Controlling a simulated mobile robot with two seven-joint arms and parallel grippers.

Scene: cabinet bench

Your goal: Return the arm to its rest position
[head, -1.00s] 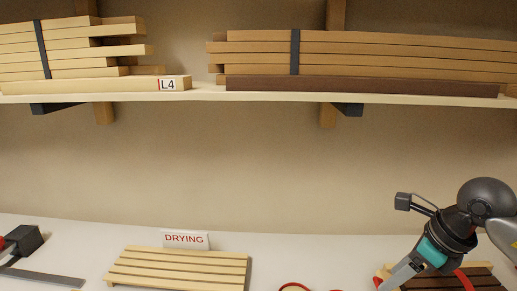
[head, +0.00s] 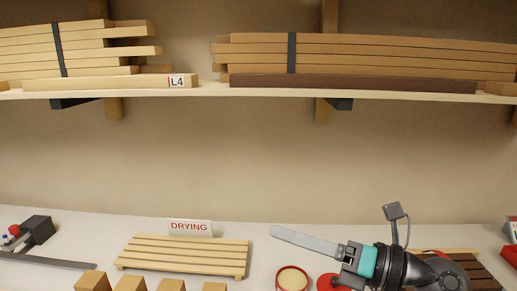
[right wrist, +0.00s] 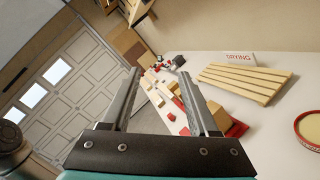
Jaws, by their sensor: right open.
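My right gripper (head: 276,232) reaches in from the lower right above the bench, with its long grey fingers pointing left. The right wrist view shows its two fingers apart (right wrist: 160,79) with nothing between them. Its fingers hang in front of the pale bench top, right of the slatted drying rack (head: 184,251), and touch nothing that I can see. My left gripper is in neither view.
A DRYING sign (head: 190,227) stands behind the rack. A red-rimmed round tin (head: 292,279) and several wooden blocks (head: 130,284) are at the front. A clamp (head: 36,230) lies left. Dark slats (head: 478,270) lie right, behind my arm. A loaded shelf (head: 210,91) runs above.

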